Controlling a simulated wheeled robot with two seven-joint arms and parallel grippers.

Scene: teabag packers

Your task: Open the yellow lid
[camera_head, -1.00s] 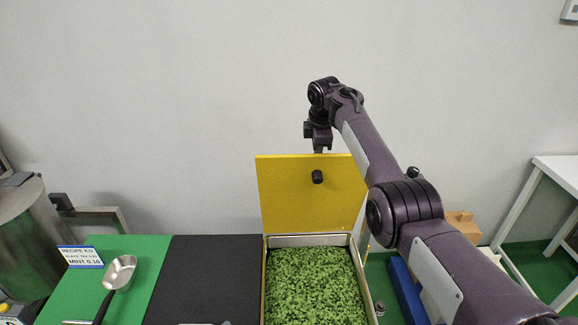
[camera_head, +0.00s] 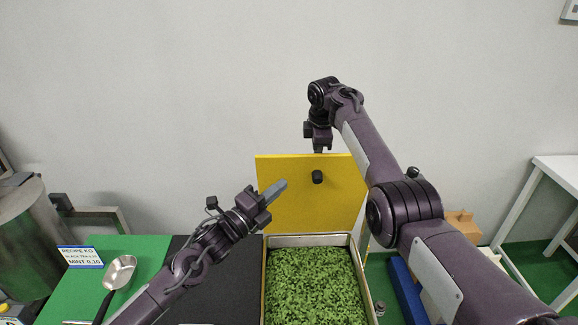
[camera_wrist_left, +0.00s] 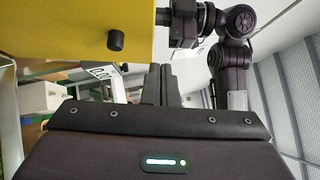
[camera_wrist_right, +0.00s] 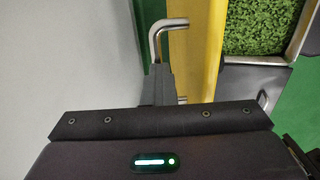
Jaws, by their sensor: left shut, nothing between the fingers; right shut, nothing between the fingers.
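The yellow lid (camera_head: 297,215) stands upright at the back edge of the box (camera_head: 265,285), which is open and full of green leaves. A black knob (camera_head: 317,177) is on its facing side; the lid and knob also show in the left wrist view (camera_wrist_left: 55,22). My left gripper (camera_head: 279,188) is shut and empty, in front of the lid's upper left part and left of the knob. My right gripper (camera_head: 319,149) is shut and empty at the lid's top edge. In the right wrist view its fingers (camera_wrist_right: 160,85) are beside a bent metal handle (camera_wrist_right: 160,42) by the lid.
A green mat (camera_head: 145,255) with a metal scoop (camera_head: 121,271) and a recipe card (camera_head: 80,257) lies at the left. A dark mat (camera_head: 205,285) lies between it and the box. A steel drum (camera_head: 30,235) stands far left, a white table (camera_head: 556,172) far right.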

